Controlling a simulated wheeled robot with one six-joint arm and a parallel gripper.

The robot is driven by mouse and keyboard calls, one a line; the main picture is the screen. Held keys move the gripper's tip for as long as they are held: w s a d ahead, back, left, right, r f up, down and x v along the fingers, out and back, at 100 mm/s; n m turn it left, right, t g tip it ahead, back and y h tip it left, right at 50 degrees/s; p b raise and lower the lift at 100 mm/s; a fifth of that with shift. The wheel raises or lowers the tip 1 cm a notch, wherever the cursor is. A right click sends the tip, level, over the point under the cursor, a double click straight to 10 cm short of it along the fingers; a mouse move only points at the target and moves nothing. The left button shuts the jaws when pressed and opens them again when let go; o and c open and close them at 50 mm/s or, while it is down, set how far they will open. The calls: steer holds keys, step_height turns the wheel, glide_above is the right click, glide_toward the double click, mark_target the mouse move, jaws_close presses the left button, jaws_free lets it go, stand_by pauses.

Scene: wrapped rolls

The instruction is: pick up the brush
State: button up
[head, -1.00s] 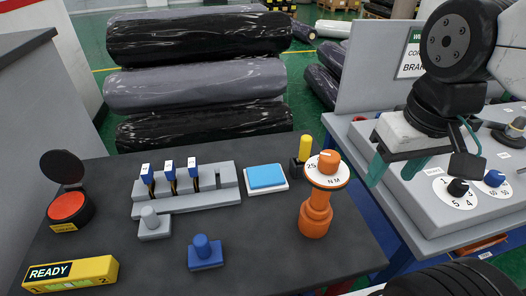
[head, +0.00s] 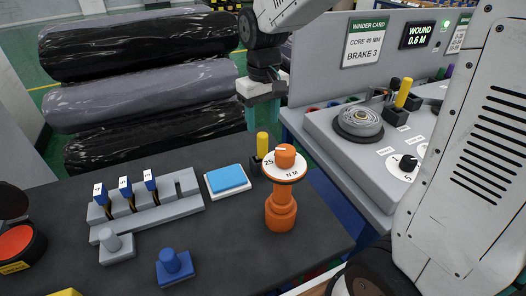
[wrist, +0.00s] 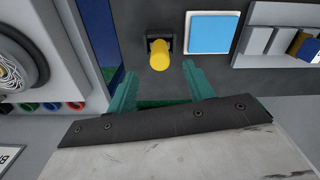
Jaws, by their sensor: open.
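A yellow handle (head: 262,143) stands upright in a small black holder (head: 256,166) on the dark table, behind the orange torque tool. It looks like the brush's handle; no bristles show. In the wrist view the handle (wrist: 159,54) lies just ahead of the gap between my fingertips. My gripper (head: 263,125) is open and empty, with teal fingers pointing down above and close to the handle. In the wrist view my gripper (wrist: 159,72) has a finger to each side, not closed on it. A second yellow handle (head: 404,92) stands in a black holder on the grey machine at right.
The orange torque tool (head: 281,210) stands close in front of the handle. A blue pad (head: 228,178) lies to its left. A grey rack (head: 145,208) holds blue-topped pieces. Wrapped rolls (head: 150,90) are stacked behind the table. A winder panel (head: 375,55) rises at right.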

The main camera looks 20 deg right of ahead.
mark_target(262, 134)
step_height(262, 134, down, 8)
steer(key=shift+w+f, duration=0.1)
steer(key=shift+w, duration=0.05)
stand_by(0.3)
steer(key=c, duration=1.1)
